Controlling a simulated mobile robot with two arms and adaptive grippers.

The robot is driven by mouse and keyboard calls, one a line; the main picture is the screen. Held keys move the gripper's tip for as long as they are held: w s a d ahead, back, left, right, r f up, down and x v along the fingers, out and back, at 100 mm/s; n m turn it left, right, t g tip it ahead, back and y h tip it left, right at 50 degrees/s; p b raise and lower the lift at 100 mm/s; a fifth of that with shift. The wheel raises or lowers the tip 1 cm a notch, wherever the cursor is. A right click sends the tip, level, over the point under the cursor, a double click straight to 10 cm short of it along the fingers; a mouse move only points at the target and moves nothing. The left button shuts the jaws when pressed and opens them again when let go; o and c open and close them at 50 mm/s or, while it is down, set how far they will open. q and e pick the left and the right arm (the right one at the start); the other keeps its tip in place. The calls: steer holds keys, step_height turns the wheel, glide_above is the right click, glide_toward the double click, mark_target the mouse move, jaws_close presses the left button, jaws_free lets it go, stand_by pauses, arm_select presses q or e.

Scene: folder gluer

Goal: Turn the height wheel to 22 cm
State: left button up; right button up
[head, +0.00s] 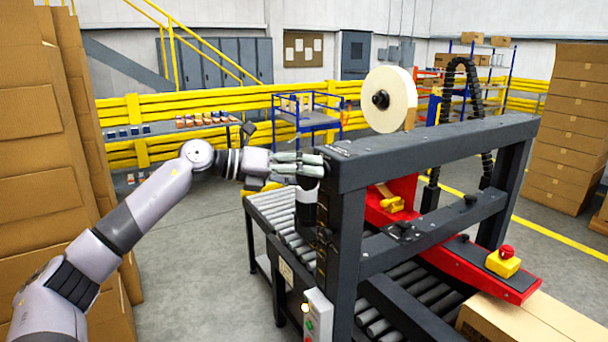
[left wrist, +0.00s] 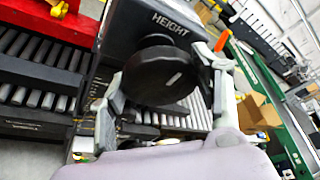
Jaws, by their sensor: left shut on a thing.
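The height wheel (left wrist: 152,72) is a round black knob with a short white mark, in the middle of the left wrist view. It sits on a dark housing (left wrist: 160,24) lettered HEIGHT. My left gripper (left wrist: 158,76) has one finger on each side of the wheel's rim and is shut on it. In the head view my left gripper (head: 312,164) is at the near left post of the dark machine frame (head: 430,152). The wheel is hard to make out there. No height reading is legible. My right gripper is out of view.
A roller conveyor (head: 272,212) runs under the frame. A red arm (head: 480,268) carries a yellow box with a red button (head: 504,260). A control box (head: 318,315) hangs low on the front. Stacked cartons (head: 40,150) stand at left; open floor (head: 190,260) lies between.

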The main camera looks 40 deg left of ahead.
arm_select(q)
steer(key=o, duration=1.2)
steer(key=shift+c, duration=0.2)
steer(key=shift+s, duration=0.1)
steer(key=v, duration=1.2)
steer(key=shift+f, duration=0.2)
